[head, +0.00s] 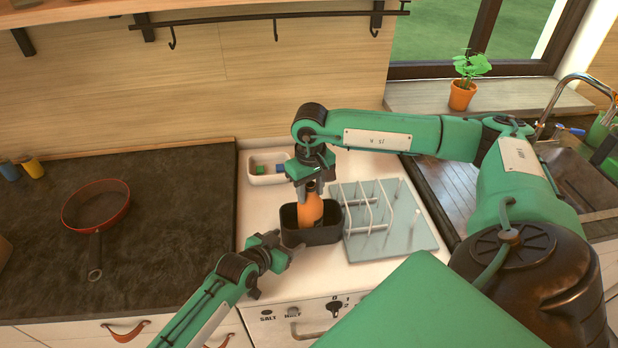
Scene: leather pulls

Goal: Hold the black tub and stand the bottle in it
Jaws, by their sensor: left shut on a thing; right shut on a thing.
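The black tub (320,236) stands on the white counter near its front edge. The orange bottle (311,209) is upright, with its lower part inside the tub. Whether its base touches the tub's floor is hidden by the wall. My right gripper (305,190) is above the tub, shut on the bottle's dark neck. My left gripper (288,250) is shut on the tub's wall at its front left side.
A pale rack (420,240) with white bars stands right of the tub. A white container (262,180) with green and blue items is behind it. A red pan (78,222) lies on the dark counter at left. A sink is at right, with a potted plant (461,98) on the sill.

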